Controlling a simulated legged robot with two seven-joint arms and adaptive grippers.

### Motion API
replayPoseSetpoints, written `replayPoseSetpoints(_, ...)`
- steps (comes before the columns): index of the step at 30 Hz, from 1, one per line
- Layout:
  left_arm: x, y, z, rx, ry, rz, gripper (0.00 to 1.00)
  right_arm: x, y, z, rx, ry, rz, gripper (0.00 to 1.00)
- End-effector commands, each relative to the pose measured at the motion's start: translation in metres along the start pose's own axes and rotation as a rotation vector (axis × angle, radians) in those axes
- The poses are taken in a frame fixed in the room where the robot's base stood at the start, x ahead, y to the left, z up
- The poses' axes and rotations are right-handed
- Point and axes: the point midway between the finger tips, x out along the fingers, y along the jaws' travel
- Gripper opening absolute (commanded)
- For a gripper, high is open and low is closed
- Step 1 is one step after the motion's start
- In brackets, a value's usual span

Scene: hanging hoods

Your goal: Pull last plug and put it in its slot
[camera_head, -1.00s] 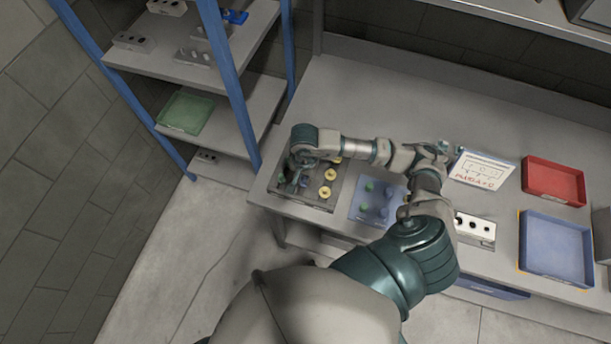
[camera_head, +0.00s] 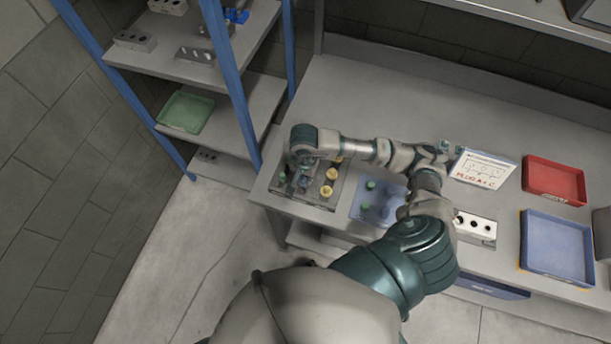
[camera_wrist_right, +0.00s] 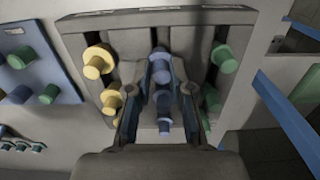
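A dark grey tray (camera_head: 318,198) on the bench holds yellow plugs (camera_head: 331,174), blue plugs and green plugs in columns. In the right wrist view, the yellow plugs (camera_wrist_right: 97,61) are left, the blue plugs (camera_wrist_right: 161,65) in the middle and the green plugs (camera_wrist_right: 223,60) right. My right gripper (camera_head: 302,178) is over the tray; in the right wrist view its fingers (camera_wrist_right: 164,90) stand apart on either side of the blue column, with gaps showing. A blue board (camera_head: 362,213) beside the tray holds green and blue plugs. My left gripper is not in view.
A block with dark holes (camera_head: 476,227) sits right of my arm. A sign reading "PLUG A + C" (camera_head: 485,168), a red tray (camera_head: 554,180) and a blue tray (camera_head: 556,246) lie farther right. A blue-posted shelf (camera_head: 232,92) stands left. The bench's back is clear.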

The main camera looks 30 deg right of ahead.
Motion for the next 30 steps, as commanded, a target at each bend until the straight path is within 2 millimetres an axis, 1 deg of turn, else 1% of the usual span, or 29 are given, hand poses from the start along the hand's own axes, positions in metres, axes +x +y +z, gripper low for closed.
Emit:
replayPoseSetpoints(1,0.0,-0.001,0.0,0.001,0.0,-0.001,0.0,0.0,-0.001,0.001,-0.001,0.0,-0.001,0.39)
replayPoseSetpoints(2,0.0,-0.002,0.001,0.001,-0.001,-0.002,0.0,0.0,-0.001,0.001,-0.001,0.0,0.0,0.46)
replayPoseSetpoints(10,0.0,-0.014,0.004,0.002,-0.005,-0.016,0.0,0.0,0.001,-0.001,0.0,-0.002,-0.002,0.46)
replayPoseSetpoints(14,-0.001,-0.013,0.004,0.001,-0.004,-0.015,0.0,-0.008,0.001,-0.002,-0.001,-0.001,-0.004,0.46)
replayPoseSetpoints(17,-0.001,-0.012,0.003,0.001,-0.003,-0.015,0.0,-0.024,-0.001,-0.002,-0.001,0.0,-0.006,0.46)
replayPoseSetpoints(24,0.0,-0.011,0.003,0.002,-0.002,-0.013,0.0,-0.079,-0.003,0.0,-0.002,0.002,-0.006,0.46)
replayPoseSetpoints(27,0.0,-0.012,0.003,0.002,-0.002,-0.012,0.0,-0.097,-0.004,0.001,-0.002,0.004,-0.003,0.46)
replayPoseSetpoints(30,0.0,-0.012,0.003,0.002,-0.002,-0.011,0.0,-0.11,-0.004,0.002,-0.001,0.003,-0.002,0.46)
